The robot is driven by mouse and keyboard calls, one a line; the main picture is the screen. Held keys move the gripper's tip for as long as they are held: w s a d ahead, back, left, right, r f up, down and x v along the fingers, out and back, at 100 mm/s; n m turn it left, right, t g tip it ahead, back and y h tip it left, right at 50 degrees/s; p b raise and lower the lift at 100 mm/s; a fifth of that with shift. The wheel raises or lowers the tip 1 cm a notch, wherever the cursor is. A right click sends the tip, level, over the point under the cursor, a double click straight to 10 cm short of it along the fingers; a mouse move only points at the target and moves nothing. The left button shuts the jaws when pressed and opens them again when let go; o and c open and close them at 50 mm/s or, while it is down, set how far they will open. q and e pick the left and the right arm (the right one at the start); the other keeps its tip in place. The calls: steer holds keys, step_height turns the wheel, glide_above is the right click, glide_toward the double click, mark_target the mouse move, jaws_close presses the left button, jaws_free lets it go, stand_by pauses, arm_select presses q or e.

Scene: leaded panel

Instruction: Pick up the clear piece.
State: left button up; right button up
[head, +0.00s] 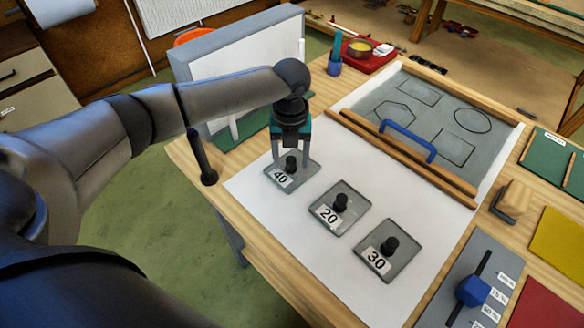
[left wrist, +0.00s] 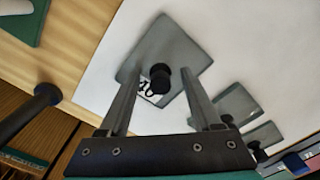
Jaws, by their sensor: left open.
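Three square greyish see-through glass pieces, each with a black knob and a number label, lie in a row on a white sheet (head: 262,208). They are the 40 piece (head: 306,176), the 20 piece (head: 355,206) and the 30 piece (head: 402,256); I cannot tell by look which one is the clear piece. My left gripper (head: 291,160) is open and points down at the 40 piece. In the left wrist view the gripper (left wrist: 160,78) has one finger on each side of the knob (left wrist: 160,72), with gaps between. My right gripper is not in view.
A grey panel (head: 425,120) with drawn outlines lies behind wooden bars and a blue handle (head: 408,138). A white upright board (head: 240,75) stands behind my left arm. A grey slider plate with a blue knob (head: 472,291) is at right. The front of the sheet is free.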

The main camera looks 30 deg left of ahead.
arm_select(q)
jaws_close()
stand_by(0.5)
